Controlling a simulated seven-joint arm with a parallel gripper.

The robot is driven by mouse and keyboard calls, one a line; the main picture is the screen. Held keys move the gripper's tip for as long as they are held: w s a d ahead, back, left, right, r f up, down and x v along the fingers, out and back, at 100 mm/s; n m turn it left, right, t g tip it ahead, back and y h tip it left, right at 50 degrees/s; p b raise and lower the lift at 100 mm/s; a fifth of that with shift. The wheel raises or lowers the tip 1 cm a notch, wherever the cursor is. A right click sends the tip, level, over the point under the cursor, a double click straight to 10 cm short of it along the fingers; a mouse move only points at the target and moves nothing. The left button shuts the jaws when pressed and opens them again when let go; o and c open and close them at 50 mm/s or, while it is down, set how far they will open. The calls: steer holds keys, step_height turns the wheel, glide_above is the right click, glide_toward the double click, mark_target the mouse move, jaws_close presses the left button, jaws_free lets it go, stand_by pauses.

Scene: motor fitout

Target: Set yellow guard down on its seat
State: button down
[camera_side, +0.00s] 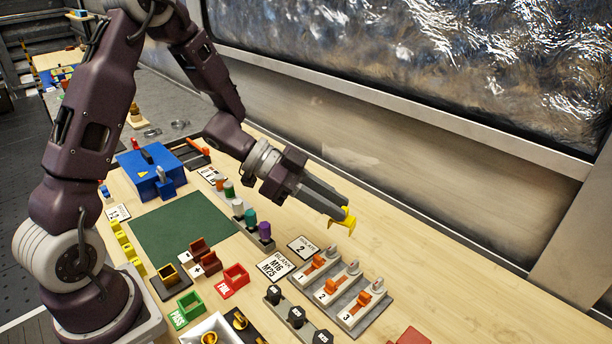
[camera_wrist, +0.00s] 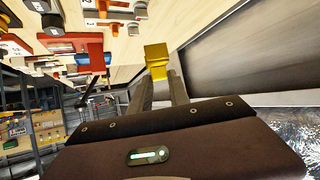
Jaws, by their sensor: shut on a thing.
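The yellow guard (camera_side: 349,221) is between the fingertips of my gripper (camera_side: 338,211), held in the air above the bare wood near the back of the bench. In the wrist view the guard (camera_wrist: 156,54) shows as a yellow block at the ends of both fingers of my gripper (camera_wrist: 163,82), which are shut on it. Below and in front of it in the side view is a grey switch block (camera_side: 345,297) with orange levers numbered 1, 2 and 3. I cannot tell which place is the guard's seat.
An "ISOLATE 2" card (camera_side: 303,247) lies beside the switch block. A rack of coloured cylinders (camera_side: 254,228) stands left of the guard. Red and green bins (camera_side: 235,275) and black knobs (camera_side: 296,316) sit nearer the front. The wood right of the guard is clear up to the back wall.

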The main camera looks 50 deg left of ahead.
steer(key=s+d+f+m+g+h, duration=0.1)
steer(key=m+g, duration=0.1)
steer(key=s+d+f+m+g+h, duration=0.1)
steer(key=d+f, duration=0.1)
steer(key=shift+d+f+m+g, duration=0.1)
steer(key=shift+f+m+g, duration=0.1)
steer(key=shift+m+g, duration=0.2)
steer(key=shift+f, duration=2.9)
steer(key=shift+m+g, duration=1)
steer(key=shift+g, duration=0.1)
steer(key=shift+w, duration=0.15)
steer(key=shift+f, duration=1.05)
steer(key=shift+r, duration=0.1)
